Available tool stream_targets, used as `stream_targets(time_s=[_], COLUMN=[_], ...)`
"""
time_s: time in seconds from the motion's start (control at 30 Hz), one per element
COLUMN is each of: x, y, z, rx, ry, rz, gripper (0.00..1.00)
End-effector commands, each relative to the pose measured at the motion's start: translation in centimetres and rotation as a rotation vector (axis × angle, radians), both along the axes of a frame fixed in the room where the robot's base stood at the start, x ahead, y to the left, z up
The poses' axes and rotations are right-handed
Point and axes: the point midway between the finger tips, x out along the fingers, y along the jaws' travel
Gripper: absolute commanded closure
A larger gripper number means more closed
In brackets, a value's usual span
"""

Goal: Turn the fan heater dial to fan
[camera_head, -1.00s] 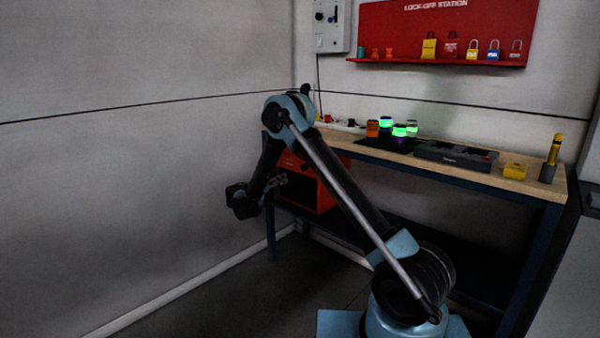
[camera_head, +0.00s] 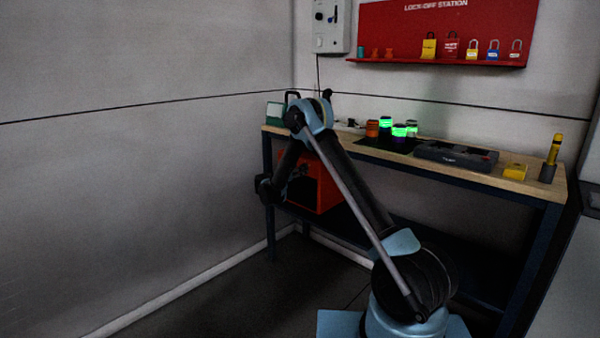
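An orange box (camera_head: 326,190), which looks like the fan heater, sits on the low shelf under the workbench. My arm hangs in front of its left part, and its dial cannot be made out. My gripper (camera_head: 272,188) is at the lower end of my forearm, by the left front leg of the bench and left of the orange box. It is dark and small, and its fingers cannot be told apart. Nothing can be seen held in it.
The wooden workbench (camera_head: 520,187) carries several glowing jars, a dark tray (camera_head: 455,156), a yellow block (camera_head: 515,171) and a yellow torch-like item (camera_head: 553,150). A red lock-off board (camera_head: 450,30) hangs above. The floor at left is clear.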

Motion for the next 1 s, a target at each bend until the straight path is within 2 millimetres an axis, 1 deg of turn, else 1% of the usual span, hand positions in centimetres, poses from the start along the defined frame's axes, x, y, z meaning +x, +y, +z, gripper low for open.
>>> stream_targets(time_s=[0.1, 0.2, 0.5, 0.53, 0.57, 0.6, 0.67, 0.7, 0.77, 0.8, 1.0], x=[0.88, 1.24, 1.39, 1.39, 1.39, 1.39, 1.39, 1.39, 1.39, 1.39, 1.37], y=[-0.59, -0.84, -0.94, -0.94, -0.94, -0.94, -0.93, -0.92, -0.9, -0.24, -0.5], z=[0.0, 0.01, 0.0, 0.0, 0.0, 0.0, 0.0, 0.0, 0.0, -0.03, 0.02], rx=[0.0, 0.0, 0.0, 0.0, 0.0, 0.0, 0.0, 0.0, 0.0, 0.0, -0.012], ry=[0.0, 0.0, 0.0, 0.0, 0.0, 0.0, 0.0, 0.0, 0.0, 0.0, 0.01], rz=[0.0, 0.0, 0.0, 0.0, 0.0, 0.0, 0.001, 0.001, 0.001, 0.003, 0.006], gripper=[0.5, 0.5, 0.5, 0.54, 0.61, 0.7, 0.84, 0.93, 0.94, 0.94, 0.94])
